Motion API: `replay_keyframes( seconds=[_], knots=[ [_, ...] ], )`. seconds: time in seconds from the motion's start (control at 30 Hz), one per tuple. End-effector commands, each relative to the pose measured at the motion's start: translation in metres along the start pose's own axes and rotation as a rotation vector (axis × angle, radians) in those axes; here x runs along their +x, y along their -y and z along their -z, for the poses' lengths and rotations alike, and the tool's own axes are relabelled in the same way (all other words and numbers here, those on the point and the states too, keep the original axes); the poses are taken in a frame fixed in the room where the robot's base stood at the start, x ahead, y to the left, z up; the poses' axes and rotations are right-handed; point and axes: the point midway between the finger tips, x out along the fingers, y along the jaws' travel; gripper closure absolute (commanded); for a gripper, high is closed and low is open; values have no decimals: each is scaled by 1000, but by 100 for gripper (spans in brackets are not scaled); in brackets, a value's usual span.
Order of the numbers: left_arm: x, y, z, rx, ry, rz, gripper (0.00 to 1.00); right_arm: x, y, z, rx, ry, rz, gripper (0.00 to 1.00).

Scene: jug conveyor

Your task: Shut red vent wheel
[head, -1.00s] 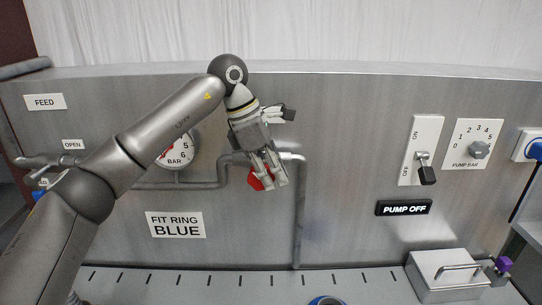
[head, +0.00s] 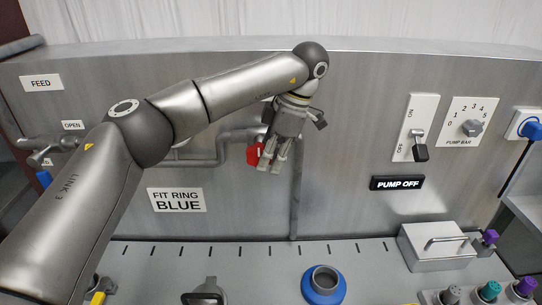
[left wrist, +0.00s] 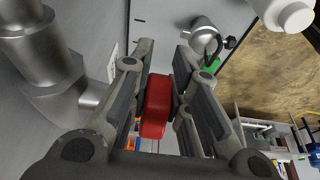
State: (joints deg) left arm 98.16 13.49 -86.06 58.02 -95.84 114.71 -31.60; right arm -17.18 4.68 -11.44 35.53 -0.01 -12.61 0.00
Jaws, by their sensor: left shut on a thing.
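The red vent wheel (head: 254,153) sits on the grey pipe at the steel panel, partly hidden by my left gripper. My left gripper (head: 268,168) points down at it, its fingers at the wheel's right side in the head view. In the left wrist view the red wheel (left wrist: 157,106) shows as a red block between the two fingers of the left gripper (left wrist: 165,92), which is shut on it. My right gripper is in neither view.
The pump switch (head: 417,140) and pump dial (head: 470,127) are on the panel at right, above the PUMP OFF sign (head: 397,183). The feed lever (head: 45,150) is at left.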

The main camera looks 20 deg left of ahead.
Motion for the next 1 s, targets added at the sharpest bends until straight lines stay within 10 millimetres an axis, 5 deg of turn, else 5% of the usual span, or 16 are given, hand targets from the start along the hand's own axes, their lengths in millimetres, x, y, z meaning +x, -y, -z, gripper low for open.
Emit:
replay_keyframes(
  seconds=[0.5,0.53,0.6,1.0],
  knots=[
    [3,1,-1,2,-23,3,100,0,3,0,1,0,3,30],
    [3,1,-1,2,-23,3,81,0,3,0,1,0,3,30],
    [3,1,-1,2,-23,3,73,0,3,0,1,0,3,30],
    [-5,0,-1,1,-21,0,73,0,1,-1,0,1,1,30]
  ],
)
